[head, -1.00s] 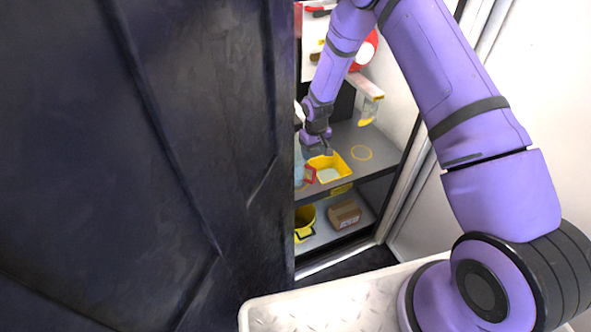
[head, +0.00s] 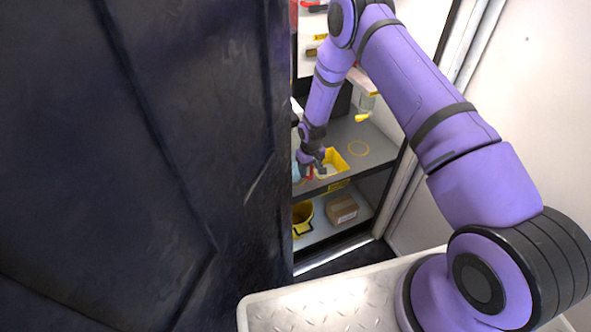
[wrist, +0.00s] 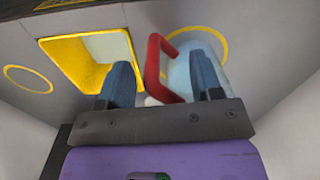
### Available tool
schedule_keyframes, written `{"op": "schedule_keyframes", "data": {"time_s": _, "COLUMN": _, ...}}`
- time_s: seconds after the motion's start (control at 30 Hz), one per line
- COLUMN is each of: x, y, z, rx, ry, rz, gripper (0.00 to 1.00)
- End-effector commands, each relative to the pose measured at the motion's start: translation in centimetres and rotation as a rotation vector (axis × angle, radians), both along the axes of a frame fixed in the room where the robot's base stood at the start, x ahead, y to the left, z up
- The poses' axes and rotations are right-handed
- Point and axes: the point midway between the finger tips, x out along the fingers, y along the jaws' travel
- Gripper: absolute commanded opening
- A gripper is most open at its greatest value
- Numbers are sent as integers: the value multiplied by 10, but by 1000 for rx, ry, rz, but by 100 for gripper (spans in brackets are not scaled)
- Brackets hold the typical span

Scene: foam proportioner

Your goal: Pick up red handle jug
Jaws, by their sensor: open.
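The jug (wrist: 196,62) is a pale, translucent blue vessel with a red handle (wrist: 154,68). Contact with the handle cannot be told. In the head view my gripper (head: 314,170) is low over the shelf, and the jug (head: 297,172) is mostly hidden behind it and the dark panel.
A yellow-rimmed square opening (head: 335,161) lies right beside the jug. An empty yellow ring (head: 358,149) marks the shelf (head: 377,152) farther right. A yellow bucket (head: 302,218) and a cardboard box (head: 341,209) sit on the lower shelf. A large dark panel (head: 150,150) blocks the left.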

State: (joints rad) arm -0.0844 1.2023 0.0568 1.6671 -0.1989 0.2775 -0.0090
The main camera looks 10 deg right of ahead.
Motion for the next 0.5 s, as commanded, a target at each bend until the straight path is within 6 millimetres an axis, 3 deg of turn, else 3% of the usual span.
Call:
{"op": "schedule_keyframes", "data": {"time_s": 0.3, "x": 0, "y": 0, "z": -5, "rx": 0, "ry": 0, "rz": 0, "gripper": 59}}
{"op": "schedule_keyframes", "data": {"time_s": 0.5, "x": 0, "y": 0, "z": -5, "rx": 0, "ry": 0, "rz": 0, "gripper": 14}}
